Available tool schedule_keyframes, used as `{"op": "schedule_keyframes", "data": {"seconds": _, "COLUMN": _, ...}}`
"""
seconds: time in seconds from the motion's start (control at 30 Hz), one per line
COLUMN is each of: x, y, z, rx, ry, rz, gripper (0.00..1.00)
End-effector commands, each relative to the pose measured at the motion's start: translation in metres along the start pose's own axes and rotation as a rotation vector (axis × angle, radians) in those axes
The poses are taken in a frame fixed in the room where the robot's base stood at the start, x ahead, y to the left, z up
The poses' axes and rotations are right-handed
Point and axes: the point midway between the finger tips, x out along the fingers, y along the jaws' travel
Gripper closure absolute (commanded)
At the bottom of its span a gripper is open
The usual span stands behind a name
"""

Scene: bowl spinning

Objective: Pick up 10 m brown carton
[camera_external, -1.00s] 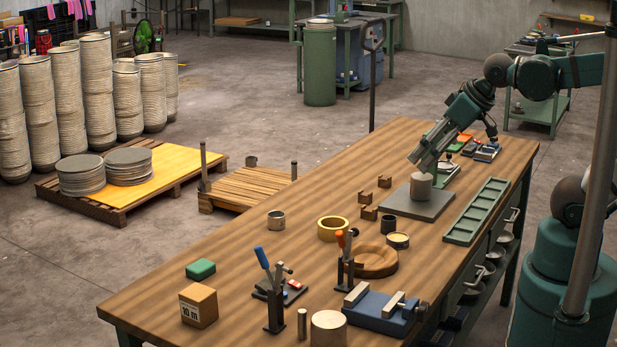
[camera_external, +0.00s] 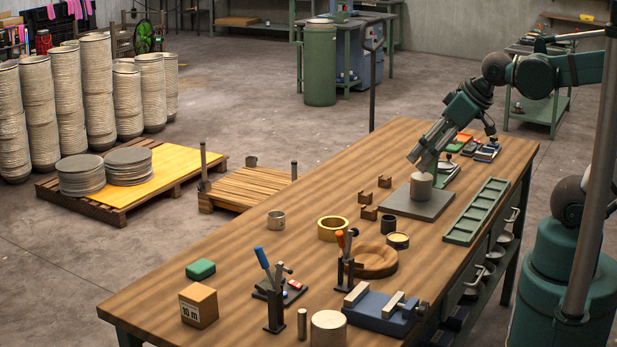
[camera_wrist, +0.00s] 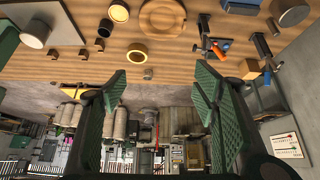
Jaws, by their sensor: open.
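The brown carton (camera_external: 198,305), marked "10 m", stands upright at the near left corner of the wooden workbench (camera_external: 240,260). In the wrist view a small brown box (camera_wrist: 249,68) at the upper right appears to be this carton. My gripper (camera_external: 420,157) is at the far right part of the bench, above and beside a grey cylinder, well away from the carton. The wrist view shows my gripper (camera_wrist: 160,84) with its two green fingers wide apart and nothing between them.
A green block (camera_external: 201,269) lies behind the carton. A blue-handled clamp (camera_external: 272,290), an orange-handled clamp (camera_external: 345,262), a wooden ring (camera_external: 372,261), a blue vise (camera_external: 382,312) and a yellow tape roll (camera_external: 333,229) stand between. The bench's left edge strip is mostly clear.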

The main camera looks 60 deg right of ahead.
Motion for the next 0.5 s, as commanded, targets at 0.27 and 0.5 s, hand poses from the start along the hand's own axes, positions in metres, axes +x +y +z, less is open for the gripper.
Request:
{"op": "schedule_keyframes", "data": {"seconds": 0.27, "x": 0.004, "y": -0.012, "z": -0.027, "rx": -0.071, "ry": -0.030, "rz": -0.017, "gripper": 0.40}}
{"op": "schedule_keyframes", "data": {"seconds": 0.5, "x": 0.012, "y": -0.029, "z": -0.060, "rx": -0.166, "ry": -0.069, "rz": -0.040, "gripper": 0.40}}
